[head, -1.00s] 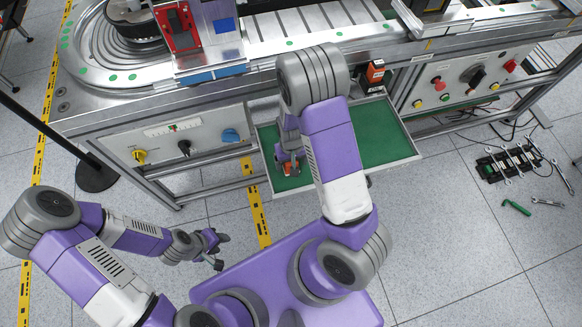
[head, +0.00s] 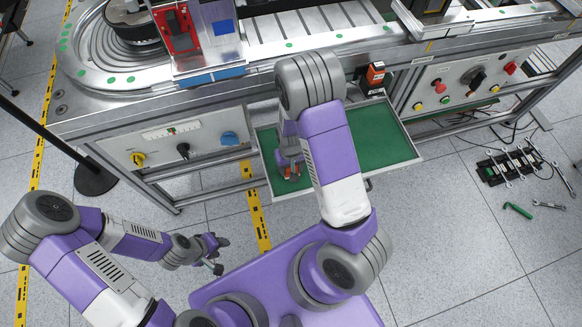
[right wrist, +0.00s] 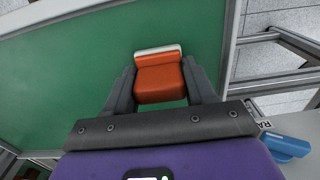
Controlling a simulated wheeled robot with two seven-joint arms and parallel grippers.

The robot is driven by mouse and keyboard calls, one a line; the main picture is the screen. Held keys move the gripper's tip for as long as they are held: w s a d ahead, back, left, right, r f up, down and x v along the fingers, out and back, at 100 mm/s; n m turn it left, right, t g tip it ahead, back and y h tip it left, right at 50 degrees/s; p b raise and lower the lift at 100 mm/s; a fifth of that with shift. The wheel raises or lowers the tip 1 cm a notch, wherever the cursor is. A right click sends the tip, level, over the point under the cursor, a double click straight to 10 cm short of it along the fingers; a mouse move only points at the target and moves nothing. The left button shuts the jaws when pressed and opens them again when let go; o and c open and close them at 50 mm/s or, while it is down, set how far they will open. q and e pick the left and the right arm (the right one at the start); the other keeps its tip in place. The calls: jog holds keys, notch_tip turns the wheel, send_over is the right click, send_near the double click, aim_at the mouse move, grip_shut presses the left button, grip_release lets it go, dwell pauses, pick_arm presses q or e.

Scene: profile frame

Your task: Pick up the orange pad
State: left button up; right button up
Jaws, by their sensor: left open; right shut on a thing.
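The orange pad (right wrist: 160,80), a small block with a pale strip along its far edge, is between the two dark fingers of my right gripper (right wrist: 163,88) in the right wrist view. The fingers press on its sides, and the gripper is shut on it. In the head view, my right gripper (head: 289,172) points down over the green-floored drawer, and only bits of orange show at its tips. I cannot tell whether the pad touches the drawer floor. My left gripper (head: 220,254) is open and empty, off to the left above the floor.
The pulled-out drawer (head: 391,172) has raised metal rims and a mostly bare green floor. An orange-and-black device (head: 374,77) stands at its back right. The conveyor bench (head: 290,58) rises behind. A rack of wrenches (head: 508,163) lies on the floor at right.

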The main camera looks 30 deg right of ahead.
notch_tip(320, 180, up, 18)
jog(key=p, duration=0.8)
